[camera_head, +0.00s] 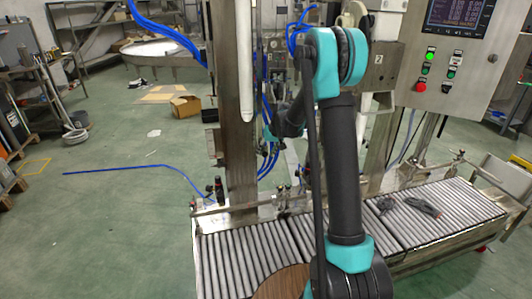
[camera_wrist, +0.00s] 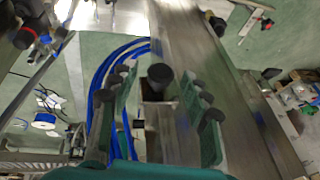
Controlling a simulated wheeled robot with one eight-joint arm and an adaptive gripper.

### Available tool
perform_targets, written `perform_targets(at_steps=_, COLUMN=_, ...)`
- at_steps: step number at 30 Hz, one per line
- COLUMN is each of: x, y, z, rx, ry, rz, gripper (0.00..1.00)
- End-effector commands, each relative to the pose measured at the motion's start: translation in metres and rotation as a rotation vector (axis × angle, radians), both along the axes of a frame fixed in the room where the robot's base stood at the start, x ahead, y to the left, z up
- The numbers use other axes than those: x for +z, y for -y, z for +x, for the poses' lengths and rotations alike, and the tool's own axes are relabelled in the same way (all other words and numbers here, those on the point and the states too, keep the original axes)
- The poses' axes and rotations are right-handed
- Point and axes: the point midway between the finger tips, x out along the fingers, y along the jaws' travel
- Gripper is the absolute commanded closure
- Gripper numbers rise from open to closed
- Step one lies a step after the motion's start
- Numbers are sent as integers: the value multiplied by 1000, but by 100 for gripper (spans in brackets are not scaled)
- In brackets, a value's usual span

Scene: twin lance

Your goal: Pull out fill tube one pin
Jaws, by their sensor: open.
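In the wrist view a black round knob (camera_wrist: 160,74), which looks like the head of the pin, stands on a metal bracket. It lies between the two fingers of my gripper (camera_wrist: 158,92), near their tips. The fingers are apart, with a visible gap on each side of the knob, so my gripper is open and holds nothing. In the head view a white fill tube (camera_head: 246,65) hangs in front of a steel column (camera_head: 240,130). My arm covers much of the machine behind it there, and the knob cannot be made out in that view.
Blue hoses (camera_wrist: 100,85) run close to the left finger. A roller conveyor (camera_head: 245,262) stretches below my arm, with dark loose items (camera_head: 405,208) on its right part. A control box (camera_head: 440,65) stands at right. Open green floor lies at left, with a cardboard box (camera_head: 186,107).

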Motion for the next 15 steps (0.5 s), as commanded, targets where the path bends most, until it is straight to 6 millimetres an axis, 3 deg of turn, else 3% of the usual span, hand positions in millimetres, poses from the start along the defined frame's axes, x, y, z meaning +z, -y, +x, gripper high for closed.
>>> perform_targets(at_steps=8, x=-1, y=0, z=0, rx=0, ry=0, rz=0, gripper=53)
perform_targets(at_steps=15, x=-1, y=0, z=0, rx=0, ry=0, rz=0, gripper=83)
